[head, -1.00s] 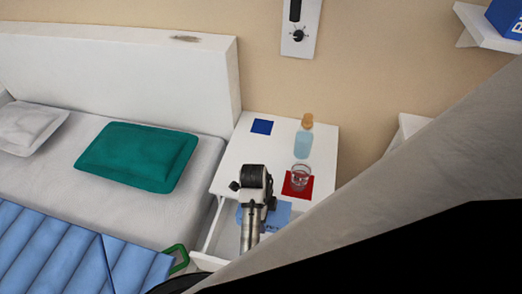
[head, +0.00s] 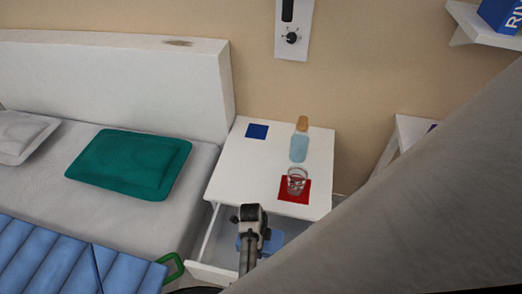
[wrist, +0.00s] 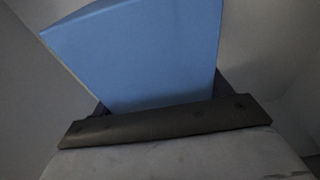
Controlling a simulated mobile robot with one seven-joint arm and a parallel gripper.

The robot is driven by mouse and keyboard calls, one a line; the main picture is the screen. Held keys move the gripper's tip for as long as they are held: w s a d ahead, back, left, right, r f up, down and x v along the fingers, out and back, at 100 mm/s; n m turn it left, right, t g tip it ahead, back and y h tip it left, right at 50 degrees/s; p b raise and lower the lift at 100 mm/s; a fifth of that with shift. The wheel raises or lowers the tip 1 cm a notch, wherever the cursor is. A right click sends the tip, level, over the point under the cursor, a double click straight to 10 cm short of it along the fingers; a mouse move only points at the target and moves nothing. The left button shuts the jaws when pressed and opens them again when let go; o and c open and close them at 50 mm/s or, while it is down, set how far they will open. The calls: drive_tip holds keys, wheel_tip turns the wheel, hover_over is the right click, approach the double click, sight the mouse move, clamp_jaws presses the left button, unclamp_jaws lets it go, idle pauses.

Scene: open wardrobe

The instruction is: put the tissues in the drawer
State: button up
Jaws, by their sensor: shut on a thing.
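The tissues (head: 273,243) are a light blue pack, partly hidden behind my gripper (head: 250,238) in the head view. In the wrist view the tissues (wrist: 150,55) fill the middle, against the dark bar of my gripper (wrist: 155,120). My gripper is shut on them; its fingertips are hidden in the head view. The white drawer (head: 213,273) of the nightstand is pulled open. The tissues appear over or inside its opening, below the nightstand's top edge; I cannot tell whether they touch the drawer floor.
The nightstand top (head: 240,170) holds a blue square (head: 257,131), a bottle with an orange-brown cap (head: 299,147), and a glass (head: 296,182) on a red square (head: 300,196). The bed with a green pillow (head: 130,163) stands left. A green loop (head: 174,267) is near the drawer's left corner.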

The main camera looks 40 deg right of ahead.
drive_tip(key=shift+f, duration=0.85)
drive_tip(key=shift+f, duration=0.2)
drive_tip(key=o, duration=1.1)
drive_tip(key=shift+o, duration=0.2)
drive_tip(key=shift+r, duration=0.1)
drive_tip(key=r+p, duration=0.3)
drive_tip(key=r, duration=0.1)
drive_tip(key=w+r+p, duration=0.1)
drive_tip(key=r+p, duration=0.2)
drive_tip(key=r, duration=0.1)
drive_tip(key=a+r+p, duration=0.1)
drive_tip(key=r+p, duration=0.2)
drive_tip(key=r, duration=0.1)
drive_tip(key=shift+w+a+p, duration=0.1)
drive_tip(key=shift+w+p, duration=0.1)
drive_tip(key=shift+p, duration=0.2)
